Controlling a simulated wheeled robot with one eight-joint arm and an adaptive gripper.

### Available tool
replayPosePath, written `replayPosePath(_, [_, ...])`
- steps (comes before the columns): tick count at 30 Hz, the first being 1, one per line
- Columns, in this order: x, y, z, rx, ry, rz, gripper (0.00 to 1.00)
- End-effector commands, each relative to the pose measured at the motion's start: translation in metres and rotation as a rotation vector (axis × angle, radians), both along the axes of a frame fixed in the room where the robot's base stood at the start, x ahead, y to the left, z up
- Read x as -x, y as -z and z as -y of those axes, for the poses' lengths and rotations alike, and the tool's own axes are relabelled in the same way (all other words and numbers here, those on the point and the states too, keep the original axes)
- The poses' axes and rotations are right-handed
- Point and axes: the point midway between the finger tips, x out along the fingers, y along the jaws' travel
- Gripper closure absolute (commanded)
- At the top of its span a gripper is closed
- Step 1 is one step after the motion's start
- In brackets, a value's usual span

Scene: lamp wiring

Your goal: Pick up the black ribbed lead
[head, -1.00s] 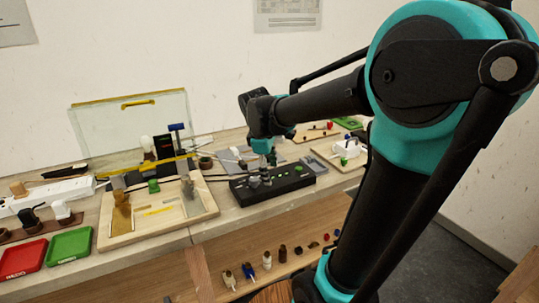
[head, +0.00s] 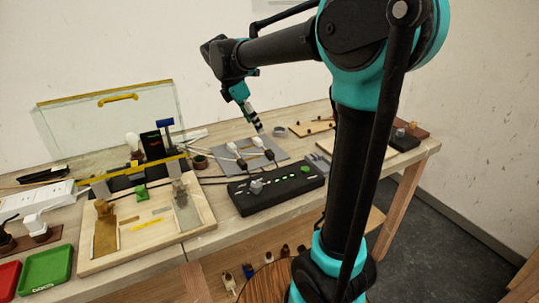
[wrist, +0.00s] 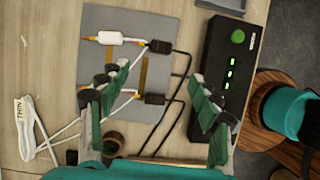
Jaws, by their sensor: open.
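Two black leads with dark plug ends, one nearer the top (wrist: 158,46) and one lower (wrist: 153,99), lie on a grey mat (wrist: 98,18) in the wrist view. Their cables run right and down beside the power strip. Ribbing is too small to tell which is the ribbed one. The upper plug meets a white connector (wrist: 112,38); the lower plug's white partner is partly hidden by my left finger. In the head view the plugs (head: 269,155) show on the mat below my gripper (head: 257,125). My gripper (wrist: 160,85) is open and empty above the mat, fingers either side of the lower plug.
A black power strip (head: 300,182) with green lights stands beside the mat, near my right finger in the wrist view. A brown ring (wrist: 113,141) and a white cable with a tag (wrist: 22,115) lie nearby. A wooden tray (head: 100,262) is at left.

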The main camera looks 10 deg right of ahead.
Motion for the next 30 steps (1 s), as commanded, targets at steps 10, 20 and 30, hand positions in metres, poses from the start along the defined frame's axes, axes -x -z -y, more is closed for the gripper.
replayPosePath(10, [-0.007,0.062,0.025,0.0,0.004,0.001,0.36])
replayPosePath(20, [-0.009,0.085,0.035,0.0,0.004,0.001,0.36])
replayPosePath(30, [-0.012,0.123,0.052,0.0,0.004,0.001,0.36])
